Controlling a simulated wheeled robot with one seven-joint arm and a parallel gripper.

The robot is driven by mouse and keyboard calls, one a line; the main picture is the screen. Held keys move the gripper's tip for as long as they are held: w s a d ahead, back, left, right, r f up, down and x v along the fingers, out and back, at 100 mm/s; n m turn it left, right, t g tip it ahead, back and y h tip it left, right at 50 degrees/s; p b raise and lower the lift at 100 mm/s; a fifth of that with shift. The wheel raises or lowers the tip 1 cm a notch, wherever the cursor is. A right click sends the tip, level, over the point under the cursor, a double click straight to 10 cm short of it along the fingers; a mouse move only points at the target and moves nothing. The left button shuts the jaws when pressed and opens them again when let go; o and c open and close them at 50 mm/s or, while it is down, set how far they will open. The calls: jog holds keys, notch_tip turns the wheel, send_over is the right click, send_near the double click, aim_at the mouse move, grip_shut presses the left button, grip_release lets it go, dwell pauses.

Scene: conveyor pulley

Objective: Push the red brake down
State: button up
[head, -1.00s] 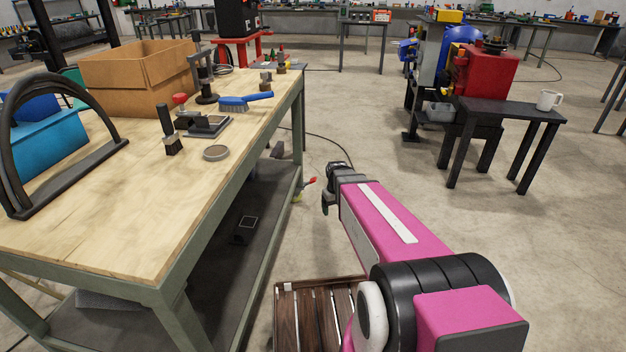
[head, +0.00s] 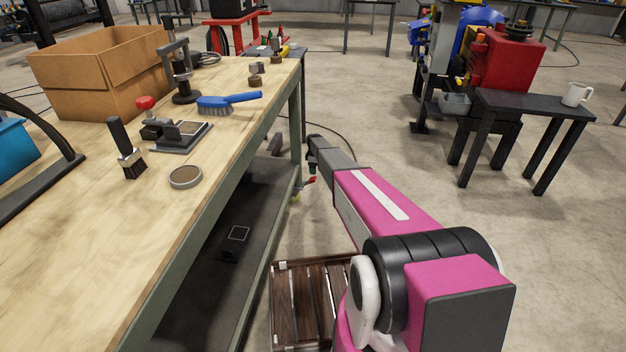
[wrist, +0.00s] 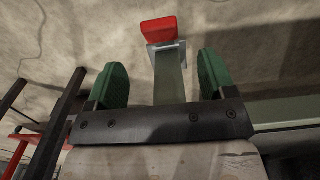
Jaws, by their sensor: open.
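The red brake (wrist: 159,30) is a small red block beside a grey metal plate, at the top middle of the wrist view. It sits at the far end of a grey-green bar that looks like the workbench leg. In the head view a small red piece (head: 309,181) shows low by the bench's far right leg, probably the same brake. My gripper (wrist: 163,78) is open and empty, its two green fingers apart on either side of the bar in the picture. The brake appears beyond the fingertips, apart from them.
The workbench (head: 75,235) stands close on the left, with a brush (head: 228,102), a cardboard box (head: 100,75) and tools on top. A slatted wooden crate (head: 310,300) lies on the floor below my arm. A black side table (head: 535,105) stands right; the floor between is open.

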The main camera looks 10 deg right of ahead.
aim_at(314, 178)
notch_tip(314, 178, down, 11)
jog(key=shift+r, duration=0.1)
dwell(0.5)
jog(key=shift+c, duration=0.3)
jog(key=c, duration=1.2)
jog(key=shift+d+f+t+y, duration=0.15)
jog(key=shift+f+t+y, duration=0.2)
jog(key=shift+f+y, duration=0.5)
jog(key=shift+d+f+t+y, duration=0.1)
jog(key=shift+f+t+y, duration=0.35)
jog(key=shift+y, duration=0.85)
jog(key=shift+d+f+t+y, duration=0.15)
jog(key=shift+f+t+y, duration=0.15)
jog(key=shift+f+y, duration=0.6)
jog(key=shift+r+y, duration=0.15)
jog(key=shift+y, duration=0.1)
